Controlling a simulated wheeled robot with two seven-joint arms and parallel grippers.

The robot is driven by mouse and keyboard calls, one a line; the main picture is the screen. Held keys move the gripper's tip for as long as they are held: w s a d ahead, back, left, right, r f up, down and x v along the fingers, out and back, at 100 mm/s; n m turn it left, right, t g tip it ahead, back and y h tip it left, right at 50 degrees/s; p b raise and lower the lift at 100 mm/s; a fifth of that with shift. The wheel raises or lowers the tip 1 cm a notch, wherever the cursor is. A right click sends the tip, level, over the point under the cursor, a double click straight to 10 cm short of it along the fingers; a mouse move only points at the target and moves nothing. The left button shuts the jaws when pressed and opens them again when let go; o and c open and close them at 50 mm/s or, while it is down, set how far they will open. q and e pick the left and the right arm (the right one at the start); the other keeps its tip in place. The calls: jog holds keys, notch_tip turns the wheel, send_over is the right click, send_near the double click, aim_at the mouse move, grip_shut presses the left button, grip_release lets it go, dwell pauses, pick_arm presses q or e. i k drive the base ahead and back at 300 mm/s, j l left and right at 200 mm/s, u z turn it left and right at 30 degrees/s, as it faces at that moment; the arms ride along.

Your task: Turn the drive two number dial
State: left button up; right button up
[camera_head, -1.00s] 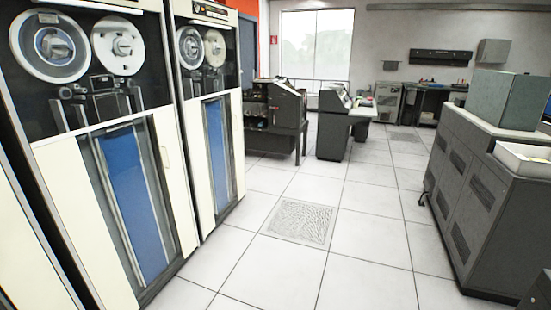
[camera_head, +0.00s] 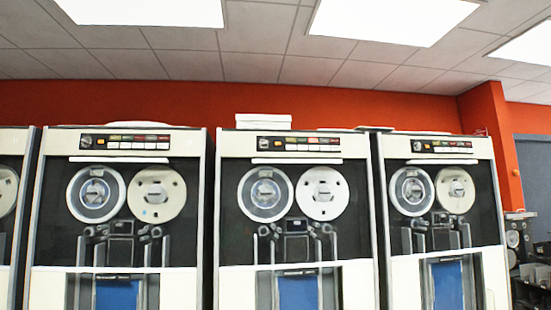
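Several tape drives stand in a row facing me. Three show nearly whole: a left one (camera_head: 34,250), a middle one (camera_head: 213,250) and a right one (camera_head: 380,250). Each has a dark control strip above its reels, with a small dial at the strip's left end: the left drive's dial (camera_head: 86,141), the middle drive's dial (camera_head: 262,143) and the right drive's dial (camera_head: 416,146). The numbers on the dials are too small to read, so I cannot tell which drive is number two. Neither of my grippers is in view.
Another tape drive (camera_head: 8,200) is cut off at the left edge. A white box (camera_head: 263,121) lies on top of the middle drive. An orange wall (camera_head: 330,108) rises behind the row. Dark equipment (camera_head: 522,255) stands beyond the right drive. The floor is out of view.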

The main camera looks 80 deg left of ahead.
aim_at(87, 141)
jog(key=u, duration=4)
jog(key=k+l, duration=0.05)
